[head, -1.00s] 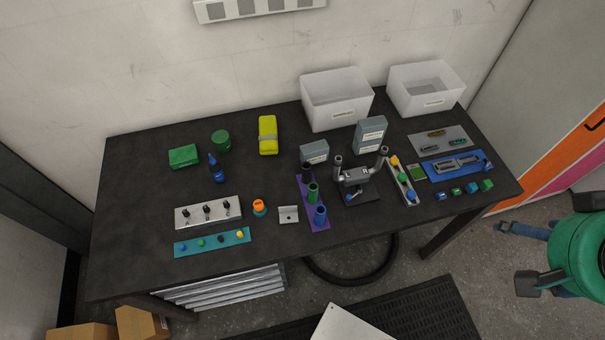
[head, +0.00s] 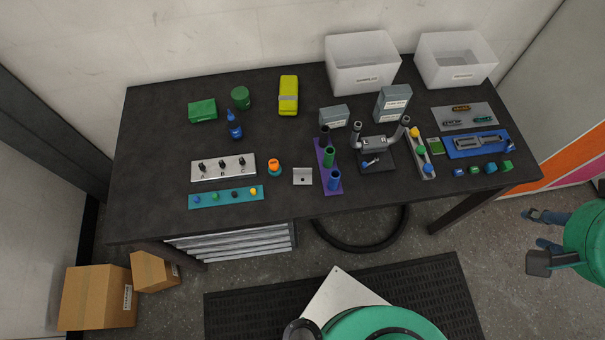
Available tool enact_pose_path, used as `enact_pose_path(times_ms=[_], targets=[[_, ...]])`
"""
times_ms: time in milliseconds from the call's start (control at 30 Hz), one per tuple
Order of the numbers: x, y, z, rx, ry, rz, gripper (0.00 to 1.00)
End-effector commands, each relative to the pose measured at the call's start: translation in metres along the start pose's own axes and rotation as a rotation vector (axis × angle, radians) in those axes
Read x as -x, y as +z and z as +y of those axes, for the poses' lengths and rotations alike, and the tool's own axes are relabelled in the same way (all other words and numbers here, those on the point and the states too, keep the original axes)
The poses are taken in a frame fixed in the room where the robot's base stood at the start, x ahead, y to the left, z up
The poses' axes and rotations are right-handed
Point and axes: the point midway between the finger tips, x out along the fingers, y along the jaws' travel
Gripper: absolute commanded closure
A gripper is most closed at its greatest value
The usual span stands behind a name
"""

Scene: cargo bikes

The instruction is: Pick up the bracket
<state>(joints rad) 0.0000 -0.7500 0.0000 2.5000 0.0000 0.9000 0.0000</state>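The bracket (head: 303,176) is a small light grey metal angle piece with a dark hole. It lies by itself on the dark workbench (head: 160,215), near the middle of the front edge. I cannot make out my gripper's fingers in this view, and nothing touches the bracket.
A silver block with black knobs (head: 224,167) and a teal strip (head: 226,197) lie left of the bracket. A grey double-post fixture (head: 380,146) stands right. White bins (head: 362,65) are at the back. On the floor are cardboard boxes (head: 98,297) and a dark mat (head: 245,315).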

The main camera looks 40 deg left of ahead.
Motion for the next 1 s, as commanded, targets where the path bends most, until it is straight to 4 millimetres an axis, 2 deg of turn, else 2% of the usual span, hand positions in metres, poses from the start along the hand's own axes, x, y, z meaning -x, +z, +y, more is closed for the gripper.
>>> enact_pose_path(times_ms=[367,567,767,1000], targets=[[-0.001,-0.003,-0.003,0.021,-0.005,-0.005,0.68],[-0.011,-0.017,-0.021,0.134,-0.031,-0.032,0.68],[-0.033,-0.041,-0.06,0.355,-0.083,-0.079,0.68],[-0.069,-0.063,-0.127,0.675,-0.158,-0.134,0.68]])
